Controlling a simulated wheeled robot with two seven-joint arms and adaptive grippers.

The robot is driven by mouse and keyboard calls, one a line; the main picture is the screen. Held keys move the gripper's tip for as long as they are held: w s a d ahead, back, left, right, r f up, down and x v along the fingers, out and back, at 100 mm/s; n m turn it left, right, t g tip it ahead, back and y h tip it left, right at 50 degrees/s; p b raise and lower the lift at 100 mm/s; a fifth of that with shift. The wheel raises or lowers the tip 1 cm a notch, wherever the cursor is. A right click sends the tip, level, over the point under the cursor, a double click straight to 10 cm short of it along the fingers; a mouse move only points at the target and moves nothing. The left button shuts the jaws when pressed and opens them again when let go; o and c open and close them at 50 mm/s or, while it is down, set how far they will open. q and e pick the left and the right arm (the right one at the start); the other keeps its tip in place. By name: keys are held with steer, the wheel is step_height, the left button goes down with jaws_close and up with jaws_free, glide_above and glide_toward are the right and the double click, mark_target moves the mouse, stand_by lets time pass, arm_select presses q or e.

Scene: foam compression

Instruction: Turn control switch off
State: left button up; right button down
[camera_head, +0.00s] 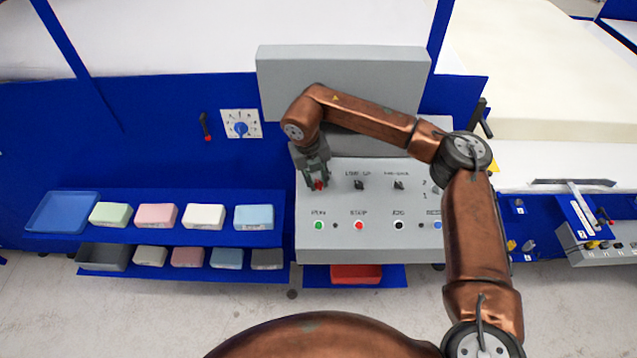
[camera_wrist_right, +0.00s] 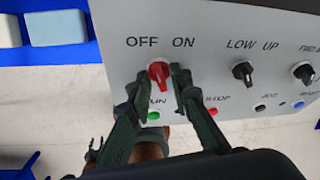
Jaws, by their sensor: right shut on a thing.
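The red control switch (camera_wrist_right: 158,72) sits on the sloped grey control panel (camera_wrist_right: 115,20), below the words OFF and ON. My right gripper (camera_wrist_right: 159,80) has one finger on each side of the red knob and is shut on it. In the head view the same gripper (camera_head: 317,178) reaches down onto the panel's upper left, and only a little red of the switch (camera_head: 319,185) shows between the fingers. Which label the knob points to is hard to tell. My left gripper is not in view.
Beside the switch are the black LOW/UP knob (camera_head: 359,184) and another black knob (camera_head: 398,184). Below are a green button (camera_head: 318,225), a red button (camera_head: 359,225) and a black button (camera_head: 398,225). Blue shelves (camera_head: 60,239) with coloured foam blocks stand left.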

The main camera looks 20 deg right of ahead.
steer(key=shift+a+n+h+b, duration=0.2)
steer(key=shift+n+h+b, duration=0.55)
steer(key=shift+n, duration=1.05)
steer(key=c, duration=2.1)
jaws_free()
steer(key=shift+s, duration=0.15)
steer(key=shift+r, duration=0.1)
steer(key=v, duration=1.1)
steer(key=shift+s+a+r, duration=0.2)
steer(key=shift+a+r, duration=0.05)
steer(key=shift+r, duration=0.1)
steer(key=shift+r, duration=0.1)
